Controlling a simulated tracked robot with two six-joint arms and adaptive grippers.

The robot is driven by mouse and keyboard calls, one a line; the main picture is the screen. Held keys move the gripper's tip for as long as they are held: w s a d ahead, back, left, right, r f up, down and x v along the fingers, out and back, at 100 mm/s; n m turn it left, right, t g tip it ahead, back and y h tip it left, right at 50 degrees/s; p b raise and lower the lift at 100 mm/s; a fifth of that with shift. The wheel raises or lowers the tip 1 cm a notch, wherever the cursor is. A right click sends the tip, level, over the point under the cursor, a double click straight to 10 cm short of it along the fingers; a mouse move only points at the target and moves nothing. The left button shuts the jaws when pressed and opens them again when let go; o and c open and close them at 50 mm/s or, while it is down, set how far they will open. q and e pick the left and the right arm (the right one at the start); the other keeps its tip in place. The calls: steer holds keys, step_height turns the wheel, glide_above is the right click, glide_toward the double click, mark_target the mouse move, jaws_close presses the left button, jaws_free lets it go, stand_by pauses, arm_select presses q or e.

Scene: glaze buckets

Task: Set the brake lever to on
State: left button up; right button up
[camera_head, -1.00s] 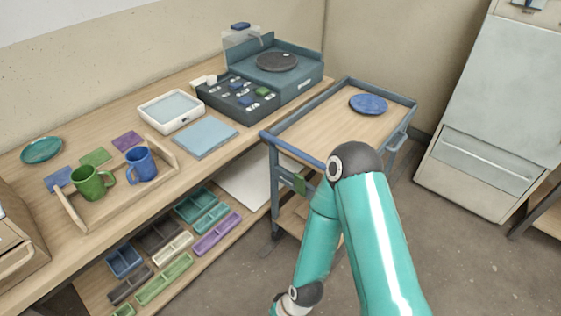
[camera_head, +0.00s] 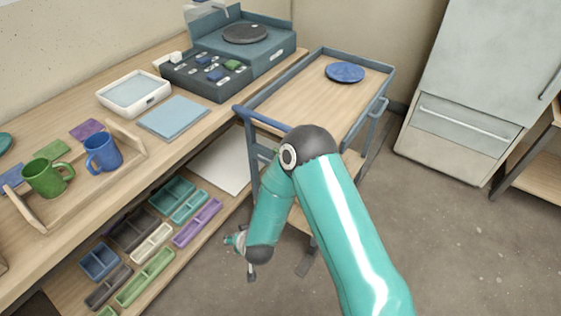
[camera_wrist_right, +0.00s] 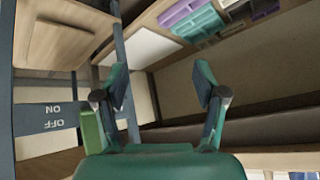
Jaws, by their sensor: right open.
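The trolley (camera_head: 388,82) stands right of the workbench in the head view. In the right wrist view its blue-grey plate (camera_wrist_right: 30,118) carries the words ON and OFF upside down. The green brake lever (camera_wrist_right: 90,130) shows just right of the plate, partly behind my gripper; I cannot tell which word it is set to. My right gripper (camera_wrist_right: 162,80) is open and empty, with its left finger close to the lever in the picture; contact is unclear. In the head view my right arm hides the lever. My left gripper is not in view.
A blue plate (camera_head: 345,72) lies on the trolley top. The bench holds mugs, a white tray (camera_head: 134,92) and a dark control unit (camera_head: 215,75). Several coloured bins, including a purple one (camera_head: 198,222), sit on the shelf below.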

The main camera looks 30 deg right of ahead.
steer(key=w+d+r+m+t+h+b, duration=0.2)
steer(key=w+d+h+b, duration=0.2)
steer(key=w+h, duration=0.15)
steer(key=w+d+r+m+t+h+b, duration=0.1)
steer(key=w+d+r+m+h+b, duration=0.3)
steer(key=w, duration=0.3)
steer(key=s+d+r+m+g+h+b, duration=0.1)
steer(key=s+r+m+g+h+b, duration=0.25)
steer(key=h, duration=0.35)
arm_select(q)
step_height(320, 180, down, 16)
steer(key=b, duration=0.2)
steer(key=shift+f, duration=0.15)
arm_select(e)
steer(key=shift+g+y, duration=0.25)
steer(key=x, duration=1.6)
steer(key=shift+w+d+r, duration=0.15)
steer(key=shift+w+d, duration=0.1)
jaws_close()
steer(key=shift+r, duration=0.1)
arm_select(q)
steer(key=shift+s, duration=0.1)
arm_select(e)
steer(key=shift+w+a, duration=0.1)
